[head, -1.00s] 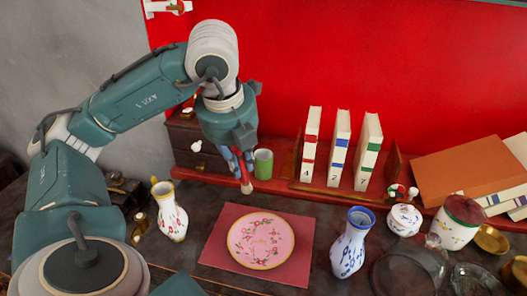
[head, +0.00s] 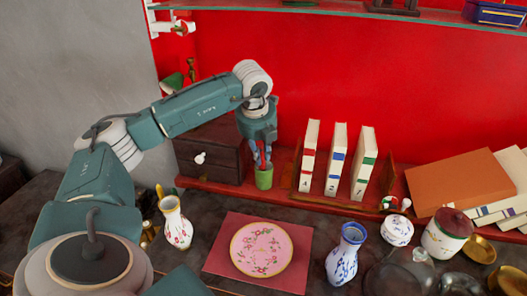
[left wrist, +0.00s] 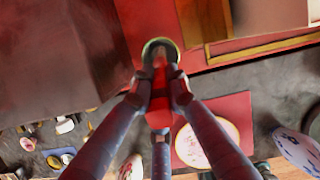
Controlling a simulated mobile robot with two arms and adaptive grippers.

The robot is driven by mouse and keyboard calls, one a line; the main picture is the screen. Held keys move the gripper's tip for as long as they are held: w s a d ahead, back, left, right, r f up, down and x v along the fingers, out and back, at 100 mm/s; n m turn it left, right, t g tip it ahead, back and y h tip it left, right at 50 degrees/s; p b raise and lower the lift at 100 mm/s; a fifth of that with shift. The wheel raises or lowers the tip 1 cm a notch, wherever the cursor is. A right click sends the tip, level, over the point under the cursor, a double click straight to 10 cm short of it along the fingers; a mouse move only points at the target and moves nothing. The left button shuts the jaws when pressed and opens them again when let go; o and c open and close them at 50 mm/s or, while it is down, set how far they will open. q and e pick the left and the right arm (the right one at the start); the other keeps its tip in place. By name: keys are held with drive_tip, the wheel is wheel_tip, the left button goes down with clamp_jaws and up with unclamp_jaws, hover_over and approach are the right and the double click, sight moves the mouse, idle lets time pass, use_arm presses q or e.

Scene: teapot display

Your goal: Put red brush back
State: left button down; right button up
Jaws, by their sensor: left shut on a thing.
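My left gripper (head: 262,160) is shut on the red brush and points down directly over the green cup (head: 264,179), which stands on the red ledge near the drawer box. In the left wrist view the red brush (left wrist: 159,113) sits between the fingers, and the rim of the green cup (left wrist: 150,44) shows around its far end. The brush's lower end appears to be in the cup's mouth, but I cannot tell how deep. In the head view the fingers mostly hide the brush. My right gripper is not in view.
A dark drawer box (head: 208,152) stands close on the left of the cup. Several books (head: 335,158) stand to the right. In front are a floral vase (head: 176,222), a pink plate (head: 262,248) on a red mat (head: 297,270), and a blue-white vase (head: 346,254).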

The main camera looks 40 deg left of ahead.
use_arm(q)
drive_tip(key=shift+w+a+r+g+h+p, duration=0.1)
drive_tip(key=shift+w+r+g+h+p, duration=0.2)
drive_tip(key=shift+w+r+g+p, duration=0.4)
drive_tip(key=p, duration=0.1)
drive_tip(key=w+a+g+h+p, duration=0.1)
drive_tip(key=shift+w+f+g+p, duration=0.1)
drive_tip(key=shift+w+g+p, duration=0.1)
drive_tip(key=shift+g+p, duration=0.1)
drive_tip(key=shift+s+f, duration=0.15)
drive_tip(key=shift+f, duration=1.55)
drive_tip(key=c, duration=1.7)
unclamp_jaws()
